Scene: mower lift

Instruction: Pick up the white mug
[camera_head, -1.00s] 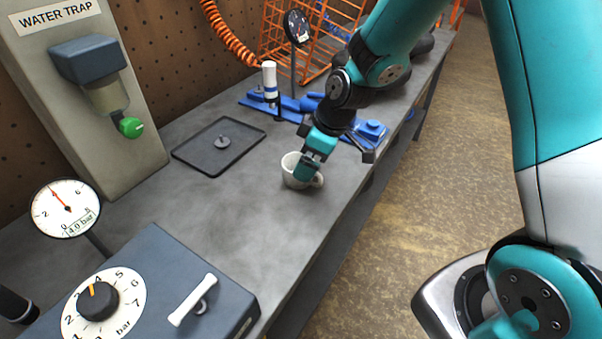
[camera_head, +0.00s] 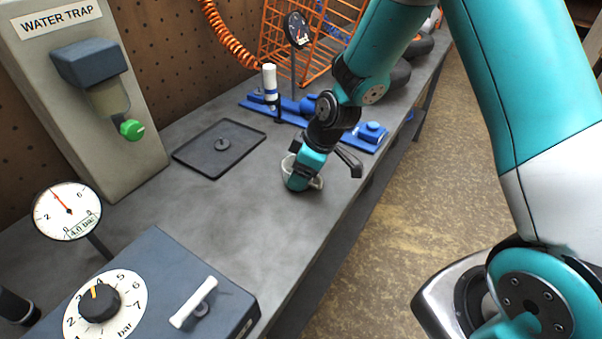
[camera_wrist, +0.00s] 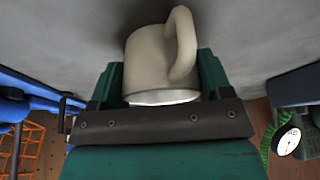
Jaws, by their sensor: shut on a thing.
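The white mug (camera_head: 287,164) stands on the grey workbench, mostly hidden behind my gripper in the head view. My gripper (camera_head: 297,183) is down at the mug from above. In the wrist view the mug (camera_wrist: 152,62) sits between the two teal fingers of my gripper (camera_wrist: 160,85), with its handle toward the upper right. The fingers are closed on the mug's sides. I cannot tell any gap between the mug and the bench.
A dark tray (camera_head: 190,160) with a small grey part lies left of the mug. A blue fixture (camera_head: 368,140) and an orange wire basket (camera_head: 290,60) stand behind. A regulator box (camera_head: 150,290) and a gauge (camera_head: 67,211) are at the front left. The bench's right edge is close to the mug.

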